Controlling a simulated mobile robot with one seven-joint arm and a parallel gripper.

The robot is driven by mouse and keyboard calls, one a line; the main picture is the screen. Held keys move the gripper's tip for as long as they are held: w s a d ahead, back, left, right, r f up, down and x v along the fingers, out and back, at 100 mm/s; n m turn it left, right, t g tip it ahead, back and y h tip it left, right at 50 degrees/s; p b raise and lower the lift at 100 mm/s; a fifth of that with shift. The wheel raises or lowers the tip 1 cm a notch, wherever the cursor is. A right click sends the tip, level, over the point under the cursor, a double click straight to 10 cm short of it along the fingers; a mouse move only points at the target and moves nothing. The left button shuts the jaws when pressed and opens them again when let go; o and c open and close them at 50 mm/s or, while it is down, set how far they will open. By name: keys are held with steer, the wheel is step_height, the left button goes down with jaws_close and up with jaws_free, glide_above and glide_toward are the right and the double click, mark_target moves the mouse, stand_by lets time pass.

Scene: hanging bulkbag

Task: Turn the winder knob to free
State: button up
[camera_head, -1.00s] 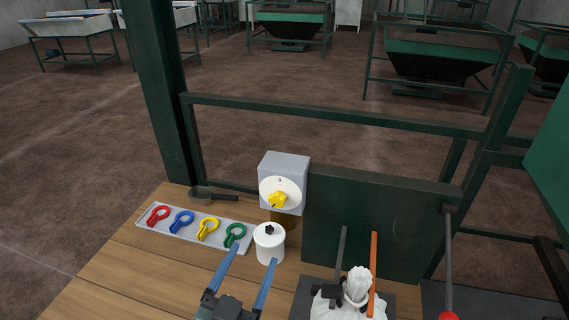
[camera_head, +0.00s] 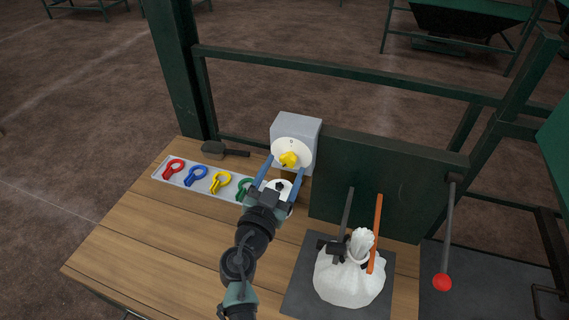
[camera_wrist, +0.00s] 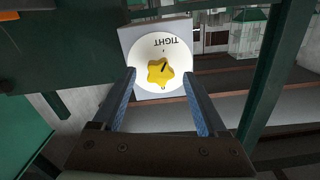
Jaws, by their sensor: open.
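The winder knob (camera_head: 289,159) is a yellow star-shaped knob on a round white dial (camera_head: 305,150), fixed to the front of a grey box (camera_head: 297,128). In the wrist view the knob (camera_wrist: 160,72) has a dark pointer mark, and the dial carries the word "TIGHT", seen upside down. My gripper (camera_head: 281,168) is open, with its two blue fingers pointing at the dial. In the wrist view the fingers (camera_wrist: 165,95) stand to the left and right of the knob, apart from it. I cannot tell the exact gap in depth.
A tray (camera_head: 158,176) of coloured clips lies left on the wooden table (camera_head: 165,235), with a dark scoop (camera_head: 224,150) behind. Right are a green panel (camera_head: 400,185), a white bag (camera_head: 350,280) and a red-tipped lever (camera_head: 442,281).

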steer(key=shift+w+d, duration=0.15)
steer(key=shift+w, duration=0.35)
jaws_close()
